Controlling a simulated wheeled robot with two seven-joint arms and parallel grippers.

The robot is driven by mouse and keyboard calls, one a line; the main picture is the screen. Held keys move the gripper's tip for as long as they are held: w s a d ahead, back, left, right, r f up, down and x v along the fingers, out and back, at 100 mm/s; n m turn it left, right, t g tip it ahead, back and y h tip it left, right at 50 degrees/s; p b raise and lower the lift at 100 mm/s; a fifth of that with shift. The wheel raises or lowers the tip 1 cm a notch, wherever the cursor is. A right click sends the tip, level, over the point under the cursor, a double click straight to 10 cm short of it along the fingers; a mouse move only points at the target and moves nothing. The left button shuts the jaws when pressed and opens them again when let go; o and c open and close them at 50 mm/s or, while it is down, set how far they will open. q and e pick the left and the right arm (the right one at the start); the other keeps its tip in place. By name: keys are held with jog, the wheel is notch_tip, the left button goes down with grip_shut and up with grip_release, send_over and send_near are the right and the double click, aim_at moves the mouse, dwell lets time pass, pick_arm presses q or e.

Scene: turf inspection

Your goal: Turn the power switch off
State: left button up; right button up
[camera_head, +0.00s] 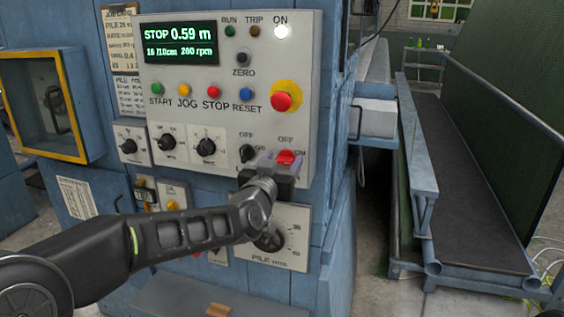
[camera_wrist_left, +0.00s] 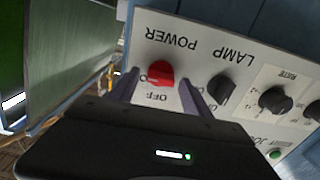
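The power switch is a red rotary knob (camera_head: 286,157) at the lower right of the light grey control panel, with OFF above it and ON to its right. In the left wrist view the picture is upside down, and the red knob (camera_wrist_left: 161,73) sits under the word POWER. My left gripper (camera_head: 279,162) is at the knob, with its fingers open. In the wrist view its two fingers (camera_wrist_left: 159,82) stand on either side of the knob, with visible gaps. The gripper partly hides the panel's lower edge. My right gripper is not in view.
The black lamp knob (camera_head: 247,153) is close to the left of the gripper and also shows in the wrist view (camera_wrist_left: 222,88). A red emergency button (camera_head: 282,101) sits above. The ON light (camera_head: 282,31) glows white. A PILE dial (camera_head: 268,240) is below.

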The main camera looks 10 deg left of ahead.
pick_arm(q)
grip_shut()
dwell(0.4)
jog(key=n+b, duration=0.1)
jog(key=b, duration=0.1)
jog(key=n+b, duration=0.1)
jog(key=n, duration=0.1)
jog(key=shift+a+f+b, duration=0.1)
jog(key=shift+f+b, duration=0.15)
jog(key=shift+b, duration=0.15)
jog(key=n+b, duration=0.3)
jog(key=n, duration=0.1)
jog(key=shift+n, duration=0.4)
jog(key=n+b, duration=0.3)
jog(key=n, duration=0.2)
jog(key=shift+a+n, duration=0.1)
jog(key=shift+n, duration=0.2)
jog(key=n+b, duration=0.2)
jog(key=n, duration=0.2)
jog(key=shift+n, duration=0.3)
